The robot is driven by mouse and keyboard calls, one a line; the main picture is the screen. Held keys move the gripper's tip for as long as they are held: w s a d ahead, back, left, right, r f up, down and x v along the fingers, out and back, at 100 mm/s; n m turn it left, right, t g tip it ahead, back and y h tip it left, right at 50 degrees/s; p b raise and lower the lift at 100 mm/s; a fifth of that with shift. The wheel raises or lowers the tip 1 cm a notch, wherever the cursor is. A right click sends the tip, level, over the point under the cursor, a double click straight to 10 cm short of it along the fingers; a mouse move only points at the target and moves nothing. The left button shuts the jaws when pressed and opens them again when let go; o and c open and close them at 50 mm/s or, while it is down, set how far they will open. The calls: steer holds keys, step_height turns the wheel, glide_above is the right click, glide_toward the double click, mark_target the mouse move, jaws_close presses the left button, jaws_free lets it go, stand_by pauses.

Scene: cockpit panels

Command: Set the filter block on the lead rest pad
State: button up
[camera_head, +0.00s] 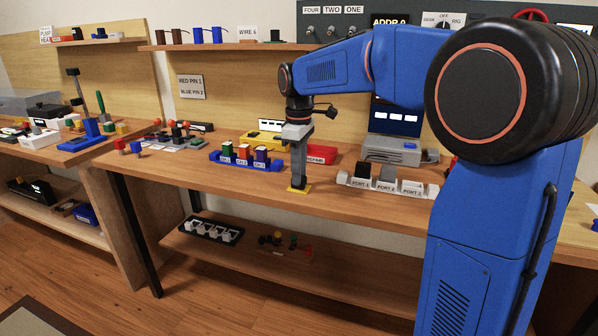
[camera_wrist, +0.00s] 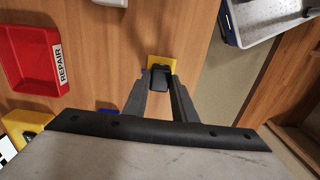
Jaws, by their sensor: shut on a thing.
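A small yellow pad (camera_head: 299,188), which looks like the lead rest pad, lies near the front edge of the bench; it also shows in the wrist view (camera_wrist: 154,61). My gripper (camera_head: 298,182) points straight down over this pad. In the wrist view my gripper (camera_wrist: 160,84) is shut on a dark block (camera_wrist: 160,75), apparently the filter block, between its fingertips. The block is over the yellow pad and hides part of it. I cannot tell whether it touches the pad. In the head view the block is hard to make out against the dark fingers.
A blue rack (camera_head: 231,162) with coloured modules stands left of my gripper. A red REPAIR tray (camera_head: 322,153) is behind it, and a white PORT holder (camera_head: 416,189) is to the right. A grey device (camera_head: 393,151) stands at the back. The bench's front edge is close to the pad.

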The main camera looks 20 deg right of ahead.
steer(key=o, duration=1)
steer(key=shift+f, duration=0.1)
steer(key=shift+o, duration=0.2)
step_height(320, 180, up, 12)
steer(key=s+d+f+m+t, duration=0.1)
steer(key=s+d+f+m, duration=0.1)
steer(key=s+f, duration=0.5)
steer(key=s+d+f+m+t, duration=0.2)
steer(key=s+f+m, duration=0.3)
steer(key=s, duration=1)
steer(key=s+d+f+m+t, duration=0.1)
steer(key=s+d+f+m, duration=0.2)
steer(key=s+f, duration=0.6)
steer(key=shift+s+f+m+t, duration=0.25)
steer(key=shift+s+m+t, duration=0.15)
steer(key=shift+s, duration=0.8)
